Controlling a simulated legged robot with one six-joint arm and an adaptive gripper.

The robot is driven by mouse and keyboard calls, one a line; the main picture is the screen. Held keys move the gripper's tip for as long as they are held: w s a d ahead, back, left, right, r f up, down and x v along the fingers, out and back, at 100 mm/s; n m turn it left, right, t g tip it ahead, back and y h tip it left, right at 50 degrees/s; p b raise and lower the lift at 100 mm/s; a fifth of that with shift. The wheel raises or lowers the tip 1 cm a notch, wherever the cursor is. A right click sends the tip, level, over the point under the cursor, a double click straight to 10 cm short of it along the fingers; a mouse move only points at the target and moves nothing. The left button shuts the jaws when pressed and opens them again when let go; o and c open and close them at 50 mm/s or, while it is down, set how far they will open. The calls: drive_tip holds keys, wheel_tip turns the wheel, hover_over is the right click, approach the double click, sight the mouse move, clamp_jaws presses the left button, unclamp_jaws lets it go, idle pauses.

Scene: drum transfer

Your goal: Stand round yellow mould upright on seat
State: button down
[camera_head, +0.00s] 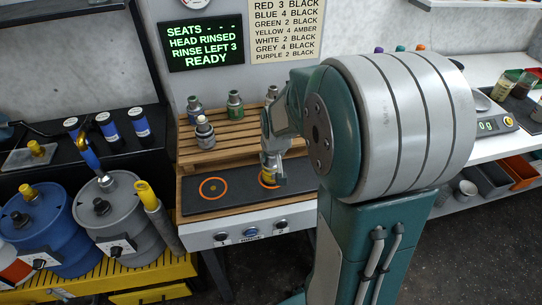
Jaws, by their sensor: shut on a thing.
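My gripper (272,178) points down at the right-hand seat (262,184) on the dark mat, low over its orange ring. It is shut on the round yellow mould, of which only a small yellowish part may show between the fingers. The fingers and my arm hide most of the mould, so I cannot tell whether it is upright or touches the seat. The left-hand seat (213,188), an orange ring with a central mark, is empty.
A wooden slatted rack (215,146) with several small bottles stands behind the mat. Blue and grey drums (116,216) stand at left on a yellow grate. My arm hides the bench's right part. A scale (492,122) sits far right. The wall display (204,44) reads READY.

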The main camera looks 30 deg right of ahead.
drive_tip(key=shift+f, duration=0.15)
drive_tip(key=shift+c, duration=1.4)
unclamp_jaws()
drive_tip(key=v, duration=1.2)
drive_tip(key=s+a+r+n+t+y, duration=0.1)
drive_tip(key=s+a+r+n, duration=0.2)
drive_tip(key=s+a, duration=0.8)
drive_tip(key=s, duration=0.3)
drive_tip(key=shift+s+a+r, duration=0.2)
drive_tip(key=shift+s, duration=0.2)
